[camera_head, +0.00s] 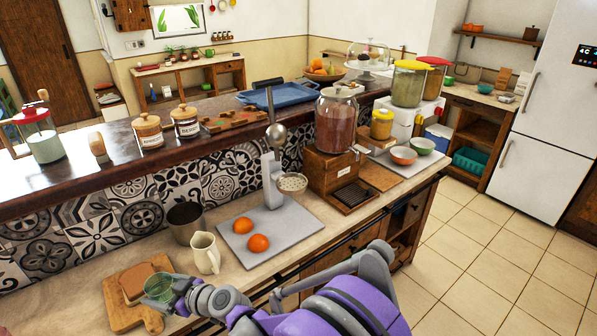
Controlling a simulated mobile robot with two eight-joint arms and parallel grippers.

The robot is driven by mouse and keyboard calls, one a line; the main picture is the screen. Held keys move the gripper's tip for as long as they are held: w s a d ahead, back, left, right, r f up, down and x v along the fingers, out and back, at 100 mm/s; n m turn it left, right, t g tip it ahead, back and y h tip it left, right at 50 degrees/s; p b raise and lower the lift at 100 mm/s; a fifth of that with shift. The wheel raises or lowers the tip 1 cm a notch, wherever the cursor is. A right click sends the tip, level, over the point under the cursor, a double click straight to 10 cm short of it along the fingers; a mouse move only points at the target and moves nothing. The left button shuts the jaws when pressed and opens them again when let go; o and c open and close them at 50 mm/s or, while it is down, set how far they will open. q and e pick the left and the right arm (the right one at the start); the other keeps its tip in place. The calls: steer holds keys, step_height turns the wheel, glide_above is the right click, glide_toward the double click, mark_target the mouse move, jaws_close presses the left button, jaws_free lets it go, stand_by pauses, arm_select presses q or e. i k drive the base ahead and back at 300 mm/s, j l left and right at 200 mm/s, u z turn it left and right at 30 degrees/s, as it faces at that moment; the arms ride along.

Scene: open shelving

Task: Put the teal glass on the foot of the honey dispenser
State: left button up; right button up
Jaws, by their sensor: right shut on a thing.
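The teal glass (157,287) is at the lower left, over the wooden cutting board. My right gripper (172,291) is shut on it; the fingers are small and partly hidden in this view. I cannot tell if the glass touches the board. The honey dispenser (335,122) is a large lidded glass jar with reddish-brown contents on a wooden block stand at the back of the counter. Its low foot with a dark grille (353,195) juts out in front and looks empty. The glass is well to the left of and nearer than that foot. My left gripper is not in view.
Between glass and dispenser stand a cream jug (205,253), a dark metal cup (185,222) and a grey-white press (270,180) whose base holds two oranges (258,243). Bread (137,281) lies on the cutting board (126,315). Bowls (403,155) stand right of the dispenser.

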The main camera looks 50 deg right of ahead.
mark_target(377, 175)
steer(key=l+z, duration=0.15)
steer(key=z, duration=1)
steer(key=i+l, duration=0.2)
steer(key=l, duration=0.2)
steer(key=i+l+z, duration=0.1)
steer(key=i+l, duration=0.15)
steer(key=l, duration=0.2)
steer(key=i+l, duration=0.45)
steer(key=i, duration=0.25)
